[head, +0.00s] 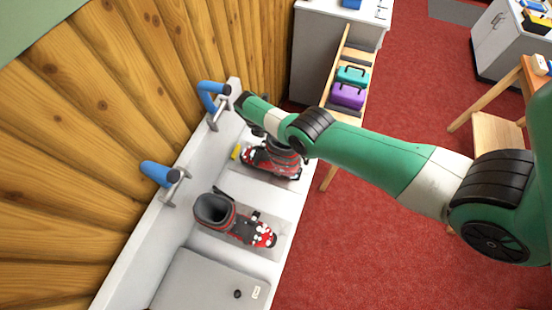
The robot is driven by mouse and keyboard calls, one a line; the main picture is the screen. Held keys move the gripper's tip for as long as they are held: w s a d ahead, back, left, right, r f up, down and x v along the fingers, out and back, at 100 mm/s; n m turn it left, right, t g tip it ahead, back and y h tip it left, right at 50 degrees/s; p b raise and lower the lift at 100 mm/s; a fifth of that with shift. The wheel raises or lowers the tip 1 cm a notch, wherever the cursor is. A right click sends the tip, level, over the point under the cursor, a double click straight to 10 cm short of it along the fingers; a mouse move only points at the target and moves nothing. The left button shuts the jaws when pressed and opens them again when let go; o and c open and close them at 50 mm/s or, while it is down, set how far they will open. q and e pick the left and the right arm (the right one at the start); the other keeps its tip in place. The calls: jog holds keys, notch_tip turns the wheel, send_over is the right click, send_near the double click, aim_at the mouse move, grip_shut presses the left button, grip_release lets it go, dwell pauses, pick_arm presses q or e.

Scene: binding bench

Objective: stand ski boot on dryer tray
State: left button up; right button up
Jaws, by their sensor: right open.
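A red, black and grey ski boot (238,222) rests on a grey tray (278,243) in the white bench unit, its dark cuff opening facing up and its toe pointing right. My right gripper (257,130) is above and just behind this second boot, open. Its fingers are small and partly hidden by the wrist, and I cannot tell whether they touch the boot. My left gripper is out of view.
Two blue padded tubes (156,173) (208,95) on metal brackets stick up along the bench's wall side. A flat grey lid (205,285) fills the near end. A wooden bench (347,72) carries teal and purple cases (348,95).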

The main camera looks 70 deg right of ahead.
jog(key=b+x, duration=0.2)
jog(key=x, duration=0.1)
jog(key=shift+s+f, duration=0.1)
jog(key=shift+f, duration=0.05)
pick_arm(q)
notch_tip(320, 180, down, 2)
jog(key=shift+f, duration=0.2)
pick_arm(e)
jog(key=shift+a, duration=0.1)
grip_shut()
dwell(0.6)
